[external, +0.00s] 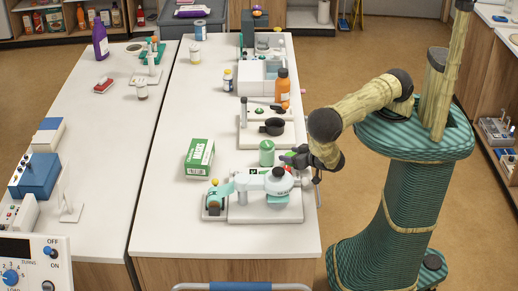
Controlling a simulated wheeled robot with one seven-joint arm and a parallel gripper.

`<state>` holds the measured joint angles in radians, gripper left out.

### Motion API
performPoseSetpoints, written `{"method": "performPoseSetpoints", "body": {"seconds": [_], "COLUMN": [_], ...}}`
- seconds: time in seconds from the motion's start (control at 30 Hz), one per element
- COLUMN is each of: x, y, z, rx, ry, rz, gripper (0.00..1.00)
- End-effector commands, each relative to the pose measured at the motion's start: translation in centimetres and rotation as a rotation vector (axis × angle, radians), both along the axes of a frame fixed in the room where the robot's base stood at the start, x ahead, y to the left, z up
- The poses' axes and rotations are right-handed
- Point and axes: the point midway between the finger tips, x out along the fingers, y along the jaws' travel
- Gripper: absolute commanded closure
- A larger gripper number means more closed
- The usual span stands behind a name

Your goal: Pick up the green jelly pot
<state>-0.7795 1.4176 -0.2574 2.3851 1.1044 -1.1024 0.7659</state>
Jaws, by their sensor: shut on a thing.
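The green jelly pot (266,154) is a small green cylinder. It is upright near the right edge of the long white table (165,232), to the right of a green and white box (199,158). My gripper (281,157) reaches in from the right at the pot's side and is shut on it. The fingertips are small here and partly hidden. I cannot tell whether the pot's base touches the table.
A white and teal device (250,195) stands just in front of the pot. Behind it are a black round pan-like thing (273,126) on a white base and an orange bottle (282,85). The table's left front is clear.

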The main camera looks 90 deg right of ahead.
Motion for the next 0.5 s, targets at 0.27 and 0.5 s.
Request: {"method": "performPoseSetpoints", "body": {"seconds": [0.27,0.5], "x": [0.1,0.1], "y": [0.0,0.1], "z": [1.0,4.0], "rx": [0.001,0.002], "ry": [-0.002,-0.004], "rz": [-0.001,-0.001], "gripper": [0.71,0.71]}}
